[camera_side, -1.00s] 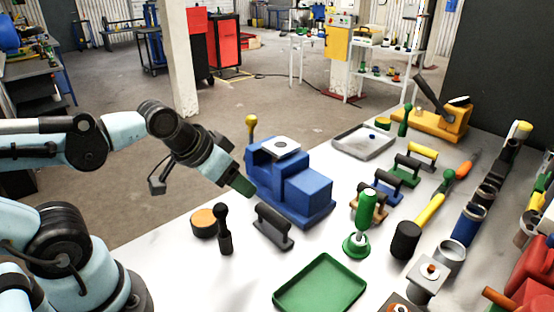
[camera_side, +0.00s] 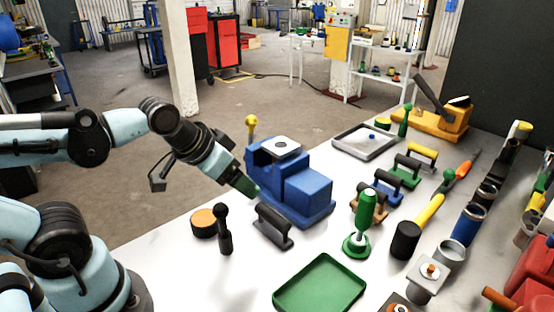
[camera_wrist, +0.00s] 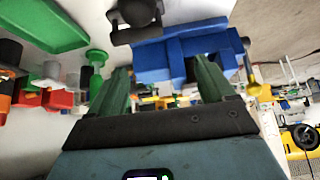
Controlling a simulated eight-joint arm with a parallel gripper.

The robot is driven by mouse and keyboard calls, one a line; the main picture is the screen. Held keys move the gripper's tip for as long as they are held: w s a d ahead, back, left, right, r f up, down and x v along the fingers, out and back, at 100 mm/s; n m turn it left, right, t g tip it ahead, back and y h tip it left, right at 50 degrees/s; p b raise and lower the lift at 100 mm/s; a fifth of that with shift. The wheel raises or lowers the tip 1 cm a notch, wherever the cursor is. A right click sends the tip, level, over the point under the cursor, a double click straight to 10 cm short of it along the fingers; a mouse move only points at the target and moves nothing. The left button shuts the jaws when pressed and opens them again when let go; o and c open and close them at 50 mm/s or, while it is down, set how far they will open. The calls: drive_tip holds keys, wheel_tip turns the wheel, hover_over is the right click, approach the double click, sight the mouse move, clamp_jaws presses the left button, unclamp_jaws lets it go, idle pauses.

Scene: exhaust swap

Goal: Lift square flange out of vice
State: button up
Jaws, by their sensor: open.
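The square flange (camera_side: 281,146) is a pale plate with a dark round hole. It lies flat at the top of the blue vice (camera_side: 308,190), at its left end in the side view. My gripper (camera_side: 250,189) is at the near left side of the vice, lower than the flange and apart from it. In the wrist view, the two green fingers of my gripper (camera_wrist: 160,75) are spread with nothing held between them. The blue vice (camera_wrist: 180,58) shows beyond the fingertips there. I cannot make out the flange in that view.
A black-handled tool (camera_side: 273,226) lies close in front of the vice. A dark upright knob (camera_side: 224,230) and an orange-topped puck (camera_side: 204,222) stand to its left. A green tray (camera_side: 320,284) sits nearer the camera. A grey tray (camera_side: 364,142) lies behind the vice.

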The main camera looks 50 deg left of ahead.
drive_tip(key=shift+o, duration=1.3)
drive_tip(key=w+a+r+m+g, duration=0.2)
drive_tip(key=w+r+m+g, duration=0.1)
drive_tip(key=w+r+m, duration=0.4)
drive_tip(key=shift+w+a+r+m, duration=0.2)
drive_tip(key=shift+w+m, duration=0.4)
drive_tip(key=shift+w, duration=0.35)
drive_tip(key=m+g, duration=0.4)
drive_tip(key=m, duration=0.6)
approach(280, 144)
drive_tip(key=f, duration=1.1)
drive_tip(key=shift+d+f, duration=0.2)
drive_tip(key=shift+f, duration=0.2)
drive_tip(key=c, duration=1.3)
drive_tip(key=shift+a+r, duration=0.1)
drive_tip(key=shift+a, duration=0.05)
